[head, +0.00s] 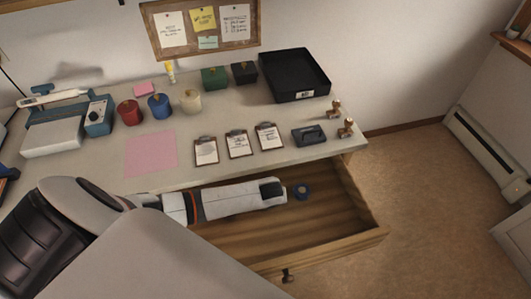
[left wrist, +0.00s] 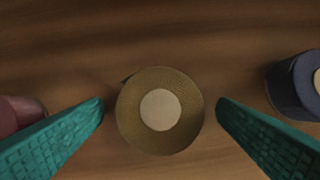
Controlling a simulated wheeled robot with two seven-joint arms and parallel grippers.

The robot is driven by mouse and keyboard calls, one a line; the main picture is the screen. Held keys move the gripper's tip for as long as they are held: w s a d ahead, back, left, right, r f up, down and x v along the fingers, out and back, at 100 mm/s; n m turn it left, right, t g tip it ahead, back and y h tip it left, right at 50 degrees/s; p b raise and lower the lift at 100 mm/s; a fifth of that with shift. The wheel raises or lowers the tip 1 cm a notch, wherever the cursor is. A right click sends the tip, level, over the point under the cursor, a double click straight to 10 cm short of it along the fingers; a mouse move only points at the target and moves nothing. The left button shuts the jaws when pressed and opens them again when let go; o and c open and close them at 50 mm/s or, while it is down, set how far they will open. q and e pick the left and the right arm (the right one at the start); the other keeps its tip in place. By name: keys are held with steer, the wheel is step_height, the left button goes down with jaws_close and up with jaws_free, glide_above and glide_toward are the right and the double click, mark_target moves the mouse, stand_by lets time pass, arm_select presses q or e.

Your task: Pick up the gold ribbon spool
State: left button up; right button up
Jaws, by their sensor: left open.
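The gold ribbon spool (left wrist: 187,110) stands on the wooden drawer bottom in the left wrist view, with a pale round core facing up at the camera. My left gripper (left wrist: 160,103) is open, its two teal fingers on either side of the spool with a gap to each. In the head view my left arm reaches into the open drawer (head: 335,222) under the desk, and its gripper end (head: 272,190) hides the gold spool there. My right gripper is not in view.
A dark blue spool (left wrist: 292,86) stands to the right of the gold one; it also shows in the head view (head: 301,191). A reddish rounded thing (left wrist: 20,112) is at the left, partly hidden. Drawer walls surround the arm; the drawer's right part is bare.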

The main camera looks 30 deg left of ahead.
arm_select(q)
steer(key=c, duration=1.1)
steer(key=shift+o, duration=0.2)
